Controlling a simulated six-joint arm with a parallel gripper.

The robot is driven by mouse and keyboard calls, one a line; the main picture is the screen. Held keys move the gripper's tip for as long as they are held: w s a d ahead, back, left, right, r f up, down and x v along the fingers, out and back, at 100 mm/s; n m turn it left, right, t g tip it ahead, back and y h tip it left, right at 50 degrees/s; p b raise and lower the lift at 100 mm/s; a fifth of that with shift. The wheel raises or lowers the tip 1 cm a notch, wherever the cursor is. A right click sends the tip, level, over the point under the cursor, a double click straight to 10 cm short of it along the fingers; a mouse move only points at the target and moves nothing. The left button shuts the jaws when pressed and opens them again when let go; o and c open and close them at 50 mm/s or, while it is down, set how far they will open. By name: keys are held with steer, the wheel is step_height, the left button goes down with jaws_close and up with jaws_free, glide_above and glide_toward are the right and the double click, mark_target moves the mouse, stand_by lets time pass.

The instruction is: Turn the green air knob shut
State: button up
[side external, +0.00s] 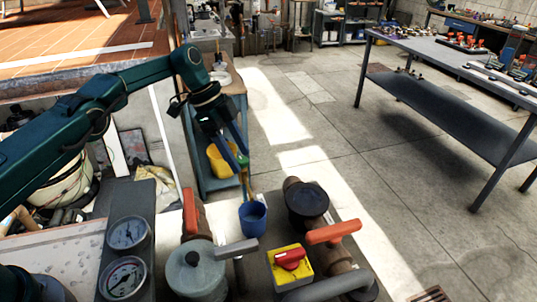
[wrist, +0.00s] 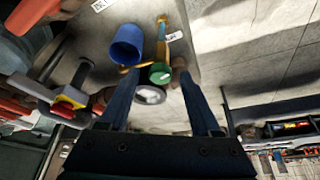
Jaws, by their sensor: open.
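The green air knob (wrist: 160,73) is a small round knob on a brass pipe (wrist: 163,45) with a white tag. In the wrist view it lies between the tips of my gripper (wrist: 158,78), with gaps on both sides. My gripper's two dark blue fingers are apart and hold nothing. In the side external view, my gripper (side external: 236,157) points down at the knob (side external: 242,160), which is partly hidden by the fingers. I cannot tell how far the fingertips are from the knob along the viewing direction.
A blue cup (side external: 252,218) stands close to the brass pipe. Around it are red-handled valves (side external: 333,232), a yellow box with a red switch (side external: 290,262) and gauges (side external: 128,233).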

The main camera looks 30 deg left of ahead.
steer(key=shift+r, duration=0.1)
steer(key=shift+s+a+r, duration=0.1)
steer(key=shift+a+r, duration=0.2)
steer(key=shift+r, duration=0.2)
steer(key=s+a, duration=0.3)
steer(key=a, duration=0.8)
steer(key=shift+a, duration=0.25)
